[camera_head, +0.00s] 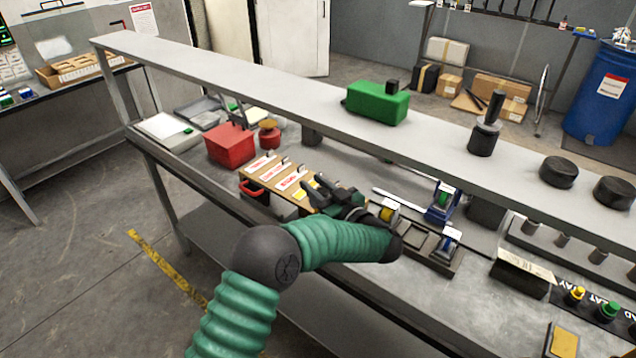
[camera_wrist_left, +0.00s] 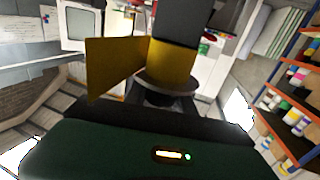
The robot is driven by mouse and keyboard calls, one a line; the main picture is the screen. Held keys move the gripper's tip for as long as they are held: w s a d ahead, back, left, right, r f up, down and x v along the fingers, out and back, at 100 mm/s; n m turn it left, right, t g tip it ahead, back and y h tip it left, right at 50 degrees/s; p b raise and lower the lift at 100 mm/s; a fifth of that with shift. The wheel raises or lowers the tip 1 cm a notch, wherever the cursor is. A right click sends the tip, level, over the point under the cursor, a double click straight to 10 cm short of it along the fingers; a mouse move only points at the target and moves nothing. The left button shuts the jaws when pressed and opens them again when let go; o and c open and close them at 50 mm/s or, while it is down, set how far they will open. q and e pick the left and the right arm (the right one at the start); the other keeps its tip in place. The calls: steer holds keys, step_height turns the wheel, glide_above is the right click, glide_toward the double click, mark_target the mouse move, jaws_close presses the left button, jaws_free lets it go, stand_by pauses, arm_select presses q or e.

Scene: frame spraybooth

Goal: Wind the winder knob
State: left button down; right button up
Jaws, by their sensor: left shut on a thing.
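My left gripper (camera_head: 322,194) reaches in over the bench, low at the right end of a board of labelled cards. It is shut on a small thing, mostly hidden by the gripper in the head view. In the left wrist view a yellow piece (camera_wrist_left: 172,65) with a flat yellow flap (camera_wrist_left: 115,67) stands in front of the dark gripper body, above a grey disc (camera_wrist_left: 165,84) and below a dark block (camera_wrist_left: 180,22). I cannot tell which part is the winder knob. My right gripper is out of view.
A long raised shelf (camera_head: 290,83) runs above the bench, with a green box (camera_head: 378,103) on it. The labelled board (camera_head: 262,183), a red box (camera_head: 230,145) and a yellow spool (camera_head: 387,214) are near the gripper. A dark tray (camera_head: 436,262) lies to its right.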

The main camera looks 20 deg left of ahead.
arm_select(q)
steer(key=shift+s+a+n+g+y, duration=0.1)
steer(key=shift+s+n+g+y, duration=0.15)
steer(key=shift+n+g+y, duration=0.65)
steer(key=shift+s+a+n+g+y, duration=0.15)
steer(key=shift+n+g+y, duration=0.25)
steer(key=shift+n+g, duration=1)
steer(key=shift+m+g, duration=0.3)
steer(key=shift+g, duration=0.3)
steer(key=c, duration=1.4)
jaws_free()
steer(key=shift+o, duration=1.4)
steer(key=shift+d, duration=0.1)
